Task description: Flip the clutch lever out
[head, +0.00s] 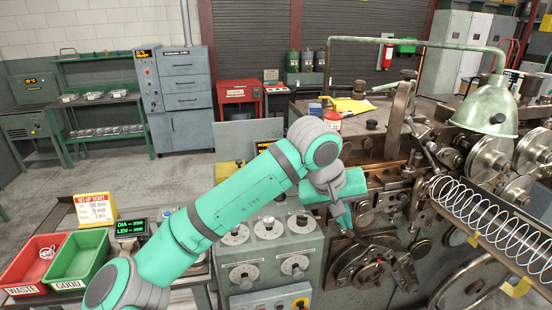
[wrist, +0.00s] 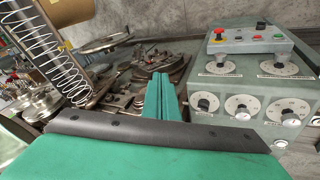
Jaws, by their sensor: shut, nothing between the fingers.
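The spring coiler (head: 440,200) fills the right of the head view, with a round dark mechanism (head: 362,262) low on its front. Several dark levers and arms sit on that front, and I cannot tell which one is the clutch lever. My gripper (head: 345,222) is shut and empty, just above and left of the round mechanism in the head view. In the wrist view my gripper (wrist: 160,82) shows as two teal fingers pressed together, pointing at dark machine parts (wrist: 160,65). I cannot tell whether the fingertips touch any part.
The control box with dials (head: 265,250) stands left of the round mechanism and also shows in the wrist view (wrist: 245,100). A coiled spring (head: 490,220) runs along a trough at right. Red (head: 30,262) and green (head: 75,262) bins lie at left.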

